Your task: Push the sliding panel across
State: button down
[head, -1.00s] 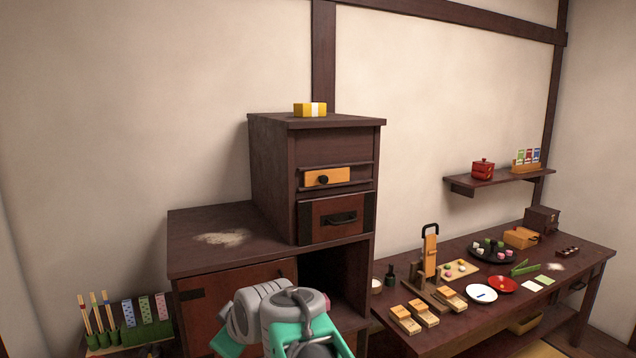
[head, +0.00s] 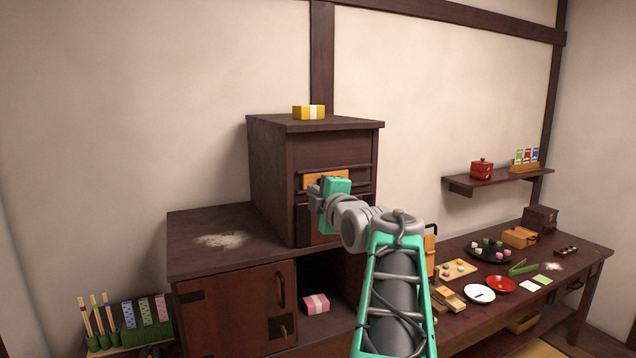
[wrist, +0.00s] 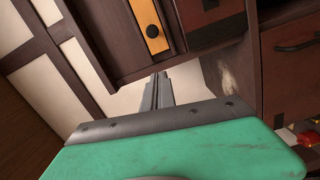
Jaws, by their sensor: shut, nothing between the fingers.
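The sliding panel (head: 311,179) is a small orange-yellow wooden piece in a slot between dark rails, high on the front of the dark cabinet (head: 270,165). My arm covers much of it in the head view. In the wrist view the panel (wrist: 143,22) shows with its round black knob (wrist: 152,32). My gripper (wrist: 161,76) is shut and empty. Its fingertips are near the cabinet's front-left edge, beyond the panel's left end and apart from the knob. I cannot tell whether they touch the frame.
A drawer (wrist: 206,12) sits below the panel, mostly behind my arm in the head view. A yellow box (head: 309,112) lies on the cabinet top. The lower stand has a dusty top, a hinged door (head: 240,305) and a pink box (head: 316,304) in its open bay. A table (head: 590,256) stands right.

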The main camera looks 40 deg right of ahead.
aim_at(311, 181)
jog(key=w+d+p, duration=0.2)
jog(key=w+d, duration=0.1)
jog(key=w+d+p, duration=0.2)
jog(key=w, duration=0.1)
jog(key=shift+d+f, duration=0.2)
jog(key=shift+d, duration=0.2)
jog(key=shift+d+f, duration=0.15)
jog(key=shift+d, duration=0.1)
jog(key=shift+w+f, duration=0.1)
